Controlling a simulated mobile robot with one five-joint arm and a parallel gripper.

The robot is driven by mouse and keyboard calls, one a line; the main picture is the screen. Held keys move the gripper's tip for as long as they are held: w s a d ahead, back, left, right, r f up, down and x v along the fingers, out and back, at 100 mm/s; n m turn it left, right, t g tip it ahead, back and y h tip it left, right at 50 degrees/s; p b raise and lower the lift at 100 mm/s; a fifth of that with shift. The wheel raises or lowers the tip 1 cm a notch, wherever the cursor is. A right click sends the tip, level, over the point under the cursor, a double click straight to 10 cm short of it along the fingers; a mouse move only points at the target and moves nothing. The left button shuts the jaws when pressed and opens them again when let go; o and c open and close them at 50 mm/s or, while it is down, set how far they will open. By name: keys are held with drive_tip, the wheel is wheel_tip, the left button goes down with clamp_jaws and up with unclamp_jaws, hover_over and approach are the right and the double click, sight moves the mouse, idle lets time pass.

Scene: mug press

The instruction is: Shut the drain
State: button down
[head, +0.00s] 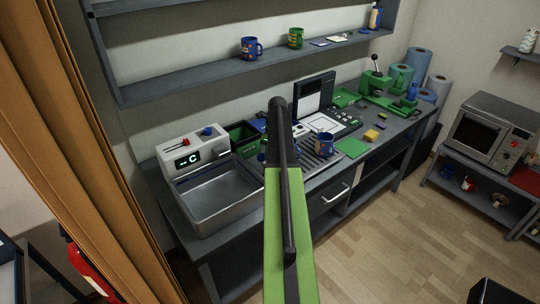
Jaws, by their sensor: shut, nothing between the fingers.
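The steel sink basin (222,206) is set in the left end of the counter. It looks empty, and I cannot make out a drain hole or plug in it. A white control unit (180,150) stands behind the basin. It has a small dark display (188,161) with light marks, a red knob (208,131) and a blue knob (185,140). My green and black arm rises through the middle of the picture, just right of the basin. My gripper is not visible; the arm hides what is behind it.
A blue mug (325,143) stands on the ribbed rack right of my arm. A shelf (200,72) hangs above. An orange curtain (95,150) borders the left.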

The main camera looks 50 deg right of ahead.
drive_tip(key=shift+w+d, duration=0.35)
idle(0.3)
drive_tip(key=shift+s, duration=0.1)
drive_tip(key=s+d+r+p, duration=0.1)
drive_tip(key=s+r+p, duration=0.3)
drive_tip(key=r+p, duration=0.6)
drive_tip(key=shift+s+d+r+p, duration=0.25)
drive_tip(key=shift+s+d+p, duration=0.1)
drive_tip(key=shift+s+d, duration=0.05)
